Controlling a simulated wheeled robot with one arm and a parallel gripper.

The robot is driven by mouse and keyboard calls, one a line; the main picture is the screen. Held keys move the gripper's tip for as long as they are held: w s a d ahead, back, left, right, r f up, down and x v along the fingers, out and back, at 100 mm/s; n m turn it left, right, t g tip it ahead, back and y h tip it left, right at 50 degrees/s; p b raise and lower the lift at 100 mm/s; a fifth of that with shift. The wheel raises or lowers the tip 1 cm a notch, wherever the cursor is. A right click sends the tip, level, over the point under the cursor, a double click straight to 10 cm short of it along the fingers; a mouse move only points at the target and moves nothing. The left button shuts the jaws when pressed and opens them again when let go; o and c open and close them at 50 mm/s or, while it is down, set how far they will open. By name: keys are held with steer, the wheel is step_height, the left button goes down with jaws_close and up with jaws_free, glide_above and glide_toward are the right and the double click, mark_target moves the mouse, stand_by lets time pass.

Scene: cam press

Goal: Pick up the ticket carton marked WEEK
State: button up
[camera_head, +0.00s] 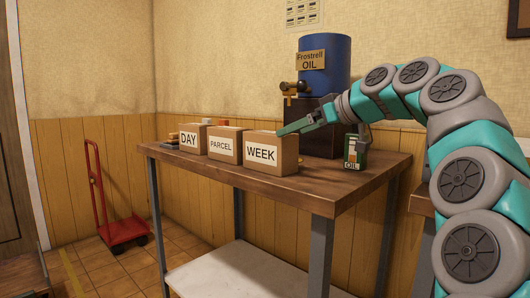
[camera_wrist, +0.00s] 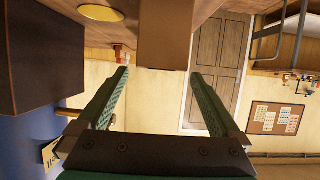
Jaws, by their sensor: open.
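The WEEK carton (camera_head: 271,153) is a brown box with a white label, at the right end of a row of three on the wooden table. It stands beside the PARCEL carton (camera_head: 226,146), with the DAY carton (camera_head: 189,140) at the left end. My gripper (camera_head: 285,131) is green, open and empty, with its fingertips by the top of the WEEK carton. In the wrist view, a plain brown carton face (camera_wrist: 165,38) shows beyond and between the two spread fingers (camera_wrist: 161,74); its label is not visible there.
A dark block with a blue Frostrell OIL drum (camera_head: 336,64) stands behind my gripper. A green oil can (camera_head: 355,151) is to the right on the table (camera_head: 315,188). The table front is clear. A red hand truck (camera_head: 122,228) stands on the floor at left.

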mark_target(269, 144)
steer(key=x, duration=0.5)
steer(key=shift+f+x, duration=0.15)
steer(key=shift+x, duration=1.2)
steer(key=shift+f+x, duration=0.15)
steer(key=shift+x, duration=1.25)
steer(key=shift+s, duration=0.25)
steer(key=shift+c, duration=0.2)
jaws_close()
